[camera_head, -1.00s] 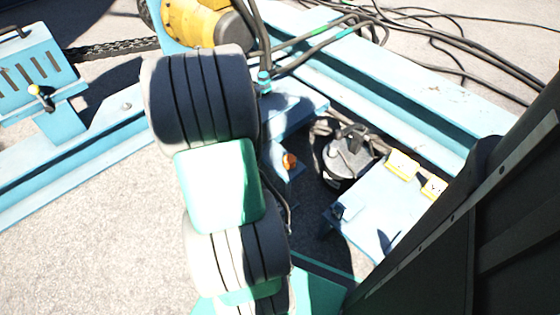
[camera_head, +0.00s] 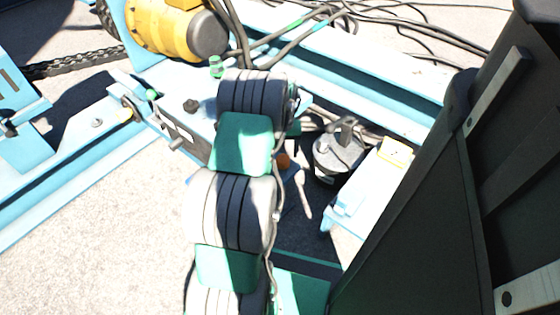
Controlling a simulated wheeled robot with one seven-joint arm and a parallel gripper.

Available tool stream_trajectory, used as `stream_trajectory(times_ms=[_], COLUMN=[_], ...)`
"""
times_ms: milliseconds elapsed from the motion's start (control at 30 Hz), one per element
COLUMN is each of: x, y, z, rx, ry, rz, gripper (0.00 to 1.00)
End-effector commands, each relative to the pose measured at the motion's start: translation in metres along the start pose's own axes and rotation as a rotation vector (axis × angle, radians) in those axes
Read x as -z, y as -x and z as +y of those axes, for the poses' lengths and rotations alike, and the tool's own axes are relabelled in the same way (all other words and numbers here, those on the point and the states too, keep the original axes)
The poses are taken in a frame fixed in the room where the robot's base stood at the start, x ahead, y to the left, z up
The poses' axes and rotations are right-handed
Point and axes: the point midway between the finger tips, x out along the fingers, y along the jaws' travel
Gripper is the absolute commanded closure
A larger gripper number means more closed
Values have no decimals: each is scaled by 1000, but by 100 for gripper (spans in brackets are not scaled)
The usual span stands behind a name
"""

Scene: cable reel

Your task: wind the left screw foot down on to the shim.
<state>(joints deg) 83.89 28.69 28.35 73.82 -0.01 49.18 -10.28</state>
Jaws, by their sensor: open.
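My gripper is not visible. My arm rises through the middle of the view and its dark grey joints and green links hide what lies behind them. I cannot make out the left screw foot or the shim for certain. A light blue frame beam at left carries a dark knob (camera_head: 191,106) and a small lever (camera_head: 176,143). A round dark grey piece with an upright bar (camera_head: 338,152) sits right of my arm; I cannot tell what it is.
A yellow motor (camera_head: 170,28) stands on the frame at top left. A chain (camera_head: 75,63) runs left from it. Black cables (camera_head: 420,45) lie across the top right. Bare ground is at lower left.

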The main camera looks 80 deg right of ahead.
Motion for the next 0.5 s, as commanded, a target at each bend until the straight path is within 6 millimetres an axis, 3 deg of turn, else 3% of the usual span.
stream_trajectory(times_ms=[33, 200, 500], x=[-1, 0, 1], y=[-17, -44, -46], z=[0, -1, -2], rx=[0, 0, 0], ry=[0, 1, 4], rz=[-3, -1, 2], gripper=[33, 33, 34])
